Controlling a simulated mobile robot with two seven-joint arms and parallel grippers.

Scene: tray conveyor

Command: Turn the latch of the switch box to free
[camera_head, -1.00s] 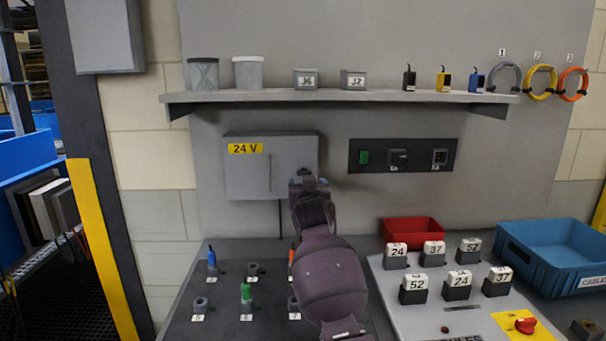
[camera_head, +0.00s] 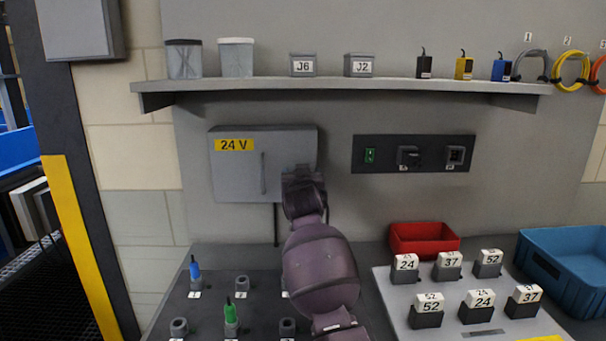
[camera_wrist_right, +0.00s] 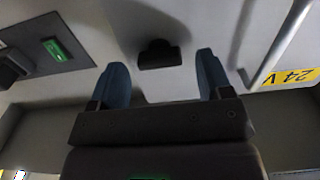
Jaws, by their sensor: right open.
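The switch box (camera_head: 235,180) is a grey wall cabinet with a yellow 24 V label (camera_head: 234,145) and an upright bar handle (camera_head: 263,173). In the right wrist view, a small dark latch (camera_wrist_right: 158,55) stands on the light grey box front, with its long side across the picture. My right gripper (camera_wrist_right: 162,78) is open, with one blue finger on each side of the latch and visible space between. In the head view, my right gripper (camera_head: 300,175) covers the box's lower right part and hides the latch. My left gripper is out of view.
A dark socket panel (camera_head: 386,154) with a green switch (camera_head: 370,155) is right of the box. A shelf (camera_head: 330,85) with several items runs above. Below are a dark peg board (camera_head: 210,310), a red bin (camera_head: 424,238) and a blue crate (camera_head: 560,265).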

